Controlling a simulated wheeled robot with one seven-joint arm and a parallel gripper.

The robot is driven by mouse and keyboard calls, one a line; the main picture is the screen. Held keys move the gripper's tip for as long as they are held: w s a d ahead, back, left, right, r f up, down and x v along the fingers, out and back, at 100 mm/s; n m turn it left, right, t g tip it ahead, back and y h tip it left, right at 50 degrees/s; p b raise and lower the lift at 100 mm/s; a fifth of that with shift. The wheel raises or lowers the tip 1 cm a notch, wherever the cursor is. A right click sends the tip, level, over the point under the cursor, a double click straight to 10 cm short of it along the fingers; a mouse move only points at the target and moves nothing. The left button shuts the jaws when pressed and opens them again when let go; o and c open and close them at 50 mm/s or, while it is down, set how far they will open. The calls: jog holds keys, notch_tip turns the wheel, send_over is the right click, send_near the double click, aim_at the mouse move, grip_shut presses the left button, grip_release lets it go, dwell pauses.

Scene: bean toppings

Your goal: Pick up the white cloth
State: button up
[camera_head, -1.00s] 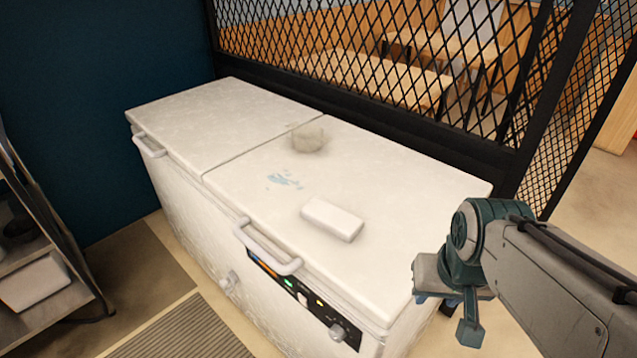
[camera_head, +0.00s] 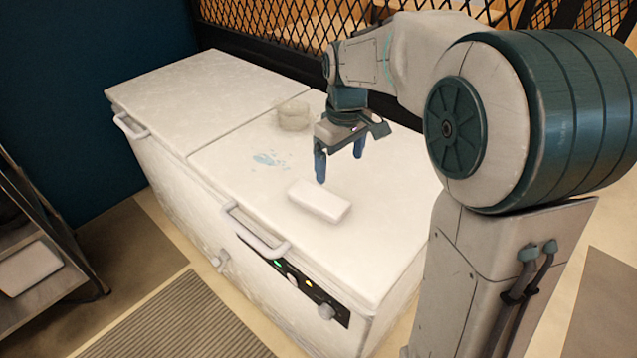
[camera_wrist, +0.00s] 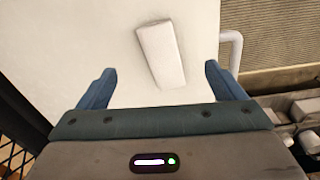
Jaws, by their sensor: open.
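The white cloth (camera_head: 319,201) is a folded, flat rectangular block lying on the right lid of the white chest freezer (camera_head: 385,225). My gripper (camera_head: 340,170) is open and empty, pointing down above the lid, just behind the cloth in the head view. In the wrist view the cloth (camera_wrist: 161,55) lies beyond the fingertips, roughly midway between the two blue fingers (camera_wrist: 165,82), and is slightly tilted. The gripper does not appear to touch it.
A translucent round bowl (camera_head: 294,115) stands at the back of the lid, left of my gripper. A blue smear (camera_head: 270,159) marks the lid. A handle (camera_head: 255,232) sticks out at the front edge. A black mesh partition (camera_head: 290,35) rises behind the freezer.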

jog(key=w+a+f+n, duration=0.1)
jog(key=w+a+n, duration=0.1)
jog(key=w+a, duration=0.15)
jog(key=p, duration=0.1)
send_over(319, 196)
jog(key=d, duration=0.1)
jog(key=shift+g, duration=0.3)
notch_tip(319, 196, down, 9)
jog(key=shift+r, duration=0.15)
jog(key=f, duration=0.2)
jog(key=a+f+p, duration=0.1)
jog(key=f, duration=0.1)
jog(key=shift+f, duration=0.6)
jog(key=c, duration=1.1)
